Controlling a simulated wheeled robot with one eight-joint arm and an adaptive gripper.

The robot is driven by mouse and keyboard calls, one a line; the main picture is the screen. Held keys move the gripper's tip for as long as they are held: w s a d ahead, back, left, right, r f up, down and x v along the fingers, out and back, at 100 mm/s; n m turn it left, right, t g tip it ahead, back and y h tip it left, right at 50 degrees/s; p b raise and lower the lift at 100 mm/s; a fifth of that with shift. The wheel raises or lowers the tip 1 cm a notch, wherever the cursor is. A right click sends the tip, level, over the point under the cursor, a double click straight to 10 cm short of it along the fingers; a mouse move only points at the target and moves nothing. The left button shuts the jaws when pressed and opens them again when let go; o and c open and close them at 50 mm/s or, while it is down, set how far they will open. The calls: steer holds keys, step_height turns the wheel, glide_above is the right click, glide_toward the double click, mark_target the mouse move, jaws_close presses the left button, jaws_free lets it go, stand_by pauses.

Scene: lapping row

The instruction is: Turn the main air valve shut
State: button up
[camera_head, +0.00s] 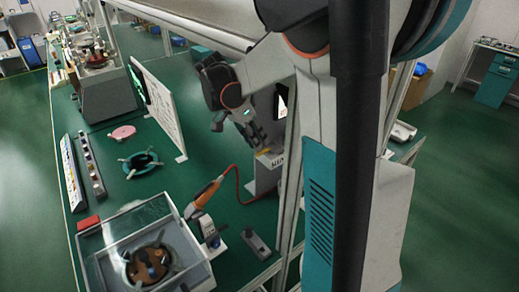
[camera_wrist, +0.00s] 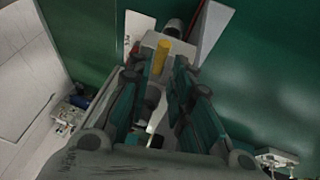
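The main air valve shows in the wrist view as a yellow handle (camera_wrist: 160,57) on a pale grey body. In the head view a small bit of yellow (camera_head: 264,151) shows just under my gripper, on top of a grey unit. My gripper (camera_wrist: 161,78) is open, with one dark green finger on each side of the yellow handle's line. The handle lies between or just beyond the fingertips; I cannot tell whether either finger touches it. In the head view my gripper (camera_head: 254,138) is partly hidden by my own arm, and most of the valve is hidden.
An orange hand tool (camera_head: 207,193) with a red hose lies on the green bench beside the grey unit. A clear-covered box (camera_head: 118,232) stands at the front left. A white upright panel (camera_head: 160,105) stands left of my gripper. Metal frame posts rise close to my arm.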

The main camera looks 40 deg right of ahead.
mark_target(264, 152)
steer(key=shift+b+x, duration=0.35)
steer(key=shift+x, duration=1.2)
jaws_close()
steer(key=n, duration=0.1)
steer(key=s+n+t+p, duration=0.1)
steer(key=n, duration=0.1)
steer(key=shift+s+r+h, duration=0.1)
steer(key=shift+s+h, duration=0.05)
steer(key=shift+h, duration=0.15)
steer(key=shift+s+d+n+t+p, duration=0.1)
steer(key=shift+s+n+t+p, duration=0.2)
steer(key=shift+n, duration=0.45)
steer(key=shift+s+n+t+p, duration=0.1)
steer(key=shift+n+t+p, duration=0.15)
steer(key=shift+n+t, duration=0.35)
steer(key=shift+s+d+n+t+p, duration=0.1)
steer(key=shift+s+n+t+p, duration=0.15)
steer(key=shift+n, duration=0.6)
